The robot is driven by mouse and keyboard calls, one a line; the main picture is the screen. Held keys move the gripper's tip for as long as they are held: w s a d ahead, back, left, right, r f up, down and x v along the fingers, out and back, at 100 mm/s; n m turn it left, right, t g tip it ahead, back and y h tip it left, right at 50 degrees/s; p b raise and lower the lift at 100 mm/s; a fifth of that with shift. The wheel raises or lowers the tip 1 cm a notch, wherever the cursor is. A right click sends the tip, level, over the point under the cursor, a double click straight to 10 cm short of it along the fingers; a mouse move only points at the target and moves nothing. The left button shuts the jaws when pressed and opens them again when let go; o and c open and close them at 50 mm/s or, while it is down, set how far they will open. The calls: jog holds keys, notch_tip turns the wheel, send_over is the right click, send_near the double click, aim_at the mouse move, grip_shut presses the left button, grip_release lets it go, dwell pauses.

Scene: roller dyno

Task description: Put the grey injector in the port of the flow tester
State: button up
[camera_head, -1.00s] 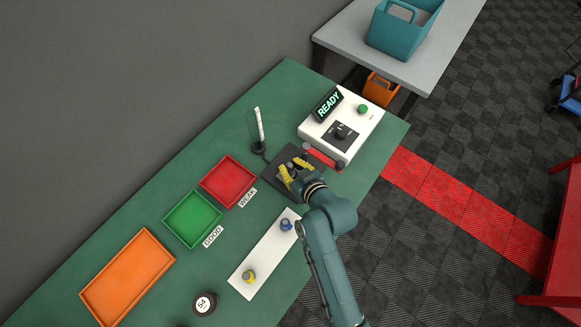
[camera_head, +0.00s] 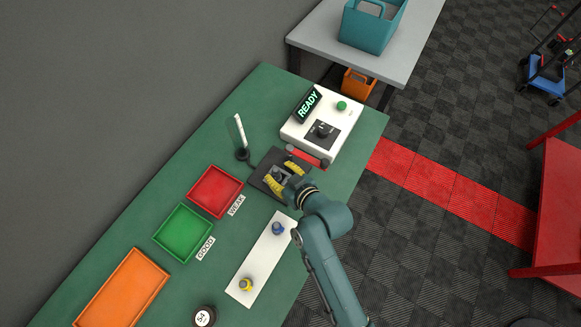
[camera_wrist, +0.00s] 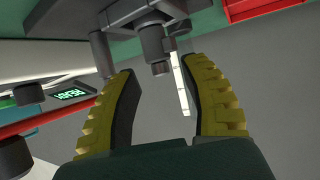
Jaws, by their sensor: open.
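The grey injector (camera_wrist: 151,42) shows in the wrist view as a dark grey stepped cylinder at the dark block of the flow tester (camera_wrist: 125,14). It appears to stand in the port, but the seat itself is not clear. My gripper (camera_wrist: 166,72) has its two yellow fingers spread, with the injector between and just beyond the tips and a gap on both sides. In the head view my gripper (camera_head: 282,175) is over the flow tester's dark plate (camera_head: 262,163), and the fingers mostly hide the injector.
A white READY unit (camera_head: 345,118) with a red bar stands behind the plate; a clear upright tube (camera_head: 239,133) is at its left. A white strip (camera_head: 262,262) holds a blue (camera_head: 278,229) and a yellow piece (camera_head: 246,284). Red (camera_head: 214,190), green (camera_head: 182,232) and orange (camera_head: 122,290) trays lie left.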

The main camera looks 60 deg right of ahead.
jog(key=p+v, duration=0.1)
jog(key=v, duration=0.9)
jog(key=w+a+r+n+t, duration=0.1)
jog(key=w+a+r+t, duration=0.2)
jog(key=w+r, duration=0.55)
jog(key=w+a+r+n+t, duration=0.2)
jog(key=w+a+r, duration=0.1)
jog(key=r, duration=1.1)
jog(key=a+r+t+y, duration=0.1)
jog(key=a+r, duration=0.4)
jog(key=r, duration=0.5)
jog(key=s+a+r+t+y, duration=0.1)
jog(key=a+r+t, duration=0.3)
jog(key=r, duration=0.7)
jog(key=shift+s+a+r+y, duration=0.3)
jog(key=shift+a+y, duration=0.4)
jog(key=shift+a, duration=0.4)
jog(key=shift+f, duration=0.1)
